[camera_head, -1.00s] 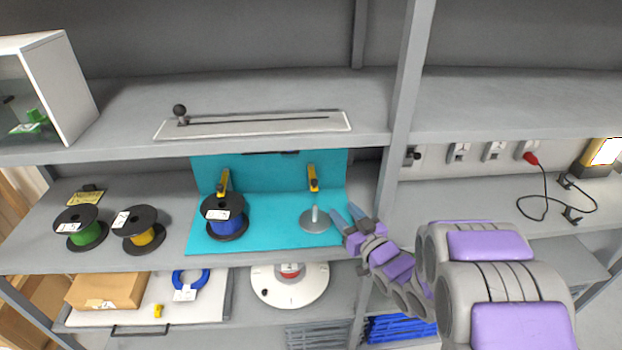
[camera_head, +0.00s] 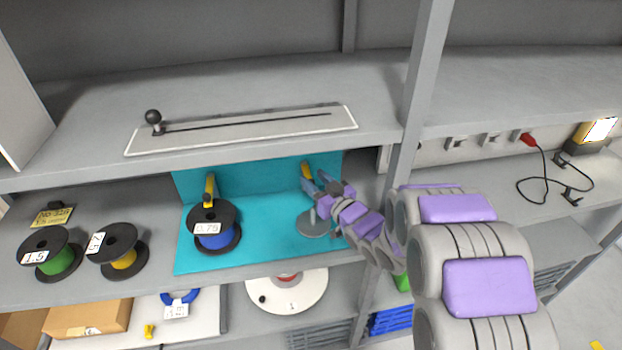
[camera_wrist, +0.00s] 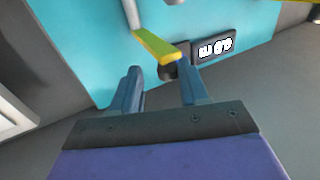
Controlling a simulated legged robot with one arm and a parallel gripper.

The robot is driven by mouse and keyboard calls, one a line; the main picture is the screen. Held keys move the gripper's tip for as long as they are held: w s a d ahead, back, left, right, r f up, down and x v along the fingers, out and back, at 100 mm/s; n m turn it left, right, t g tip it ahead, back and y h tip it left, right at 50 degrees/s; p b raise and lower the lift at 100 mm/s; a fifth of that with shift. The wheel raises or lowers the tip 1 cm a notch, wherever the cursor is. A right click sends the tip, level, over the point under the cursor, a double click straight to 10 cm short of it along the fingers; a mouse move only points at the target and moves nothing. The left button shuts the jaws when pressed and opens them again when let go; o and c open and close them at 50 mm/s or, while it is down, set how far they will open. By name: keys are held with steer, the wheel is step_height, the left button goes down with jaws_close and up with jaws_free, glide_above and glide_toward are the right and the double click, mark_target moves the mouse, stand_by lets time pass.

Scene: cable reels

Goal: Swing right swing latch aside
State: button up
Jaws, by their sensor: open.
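The right swing latch (camera_head: 307,171) is a yellow bar on the teal back panel, above an empty grey disc with a spindle (camera_head: 312,228). My gripper (camera_head: 314,184) is open right at this latch. In the wrist view, the yellow latch (camera_wrist: 157,44) with its dark end lies just ahead of the gap between my two blue fingers (camera_wrist: 160,84). I cannot tell whether a finger touches it. The left swing latch (camera_head: 210,188) is another yellow bar, above a reel of blue cable (camera_head: 214,232).
Green (camera_head: 52,255) and yellow (camera_head: 120,252) cable reels stand to the left on the same shelf. The upper shelf (camera_head: 250,90) overhangs the latches. A black label (camera_wrist: 215,47) is beside the latch.

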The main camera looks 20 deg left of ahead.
steer(key=shift+a+f, duration=0.15)
steer(key=shift+a, duration=0.6)
steer(key=shift+c, duration=0.2)
steer(key=shift+a+f, duration=0.15)
steer(key=shift+a, duration=0.25)
steer(key=c, duration=0.3)
steer(key=shift+d, duration=0.5)
steer(key=c, duration=0.5)
jaws_close()
